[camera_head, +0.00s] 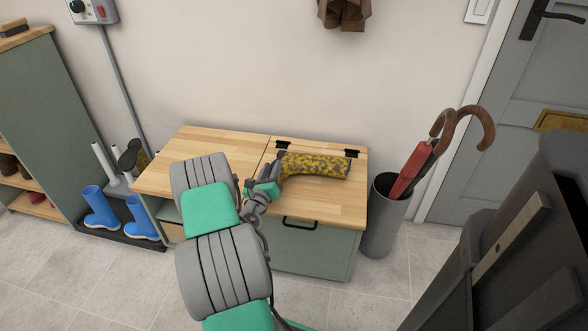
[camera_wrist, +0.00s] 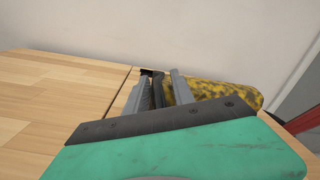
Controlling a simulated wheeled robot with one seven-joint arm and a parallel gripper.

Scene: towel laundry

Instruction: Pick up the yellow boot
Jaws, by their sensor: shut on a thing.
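A yellow boot (camera_head: 318,166) with dark speckles lies sideways over the wooden bench top (camera_head: 195,150). Its dark foot end is at my gripper and its shaft points right. My gripper (camera_head: 274,178) is shut on the boot near its foot end. In the wrist view, my gripper's fingers (camera_wrist: 160,90) hide part of the yellow boot (camera_wrist: 215,90). I cannot tell whether the boot touches the bench top. Another boot with a dark sole (camera_head: 131,153) stands upside down on a rack at the left, with a little yellow showing.
Blue boots (camera_head: 101,210) stand on a dark tray beside the bench. A grey umbrella stand (camera_head: 386,222) with a red umbrella (camera_head: 411,168) is right of the bench. A green shelf (camera_head: 45,110) is at the far left. The bench top's left part is clear.

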